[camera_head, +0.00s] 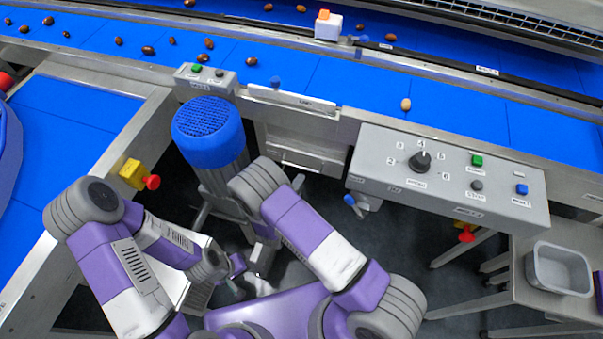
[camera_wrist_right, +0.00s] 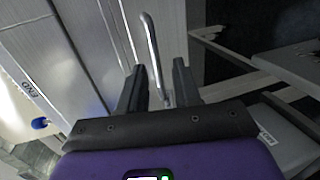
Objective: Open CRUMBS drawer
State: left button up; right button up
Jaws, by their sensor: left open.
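A metal drawer front with a bar handle (camera_head: 302,160) sits under the conveyor in the head view; I cannot read CRUMBS on it. In the right wrist view, a bent metal bar handle (camera_wrist_right: 153,52) runs between the two dark fingers of my right gripper (camera_wrist_right: 158,82). The fingers stand apart, with gaps beside the bar, so the gripper is open around or just over it. In the head view my own forearm hides the right gripper. My left gripper (camera_head: 250,268) is low near the bottom centre, open, partly hidden and away from the drawer.
A blue-capped grey cylinder (camera_head: 208,125) stands left of the drawer, close to my right arm. A control panel (camera_head: 450,185) with a knob and buttons juts out at right. A yellow box with a red button (camera_head: 135,173) is at left. A grey bin (camera_head: 535,287) stands at far right.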

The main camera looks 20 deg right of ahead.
aim_at(302, 168)
jog(key=shift+t, duration=0.4)
jog(key=x, duration=0.2)
jog(key=b+x, duration=0.1)
jog(key=x, duration=0.2)
jog(key=w+a+x, duration=0.1)
jog(key=x, duration=0.1)
jog(key=shift+w+r, duration=0.1)
jog(key=shift+w, duration=0.1)
grip_shut()
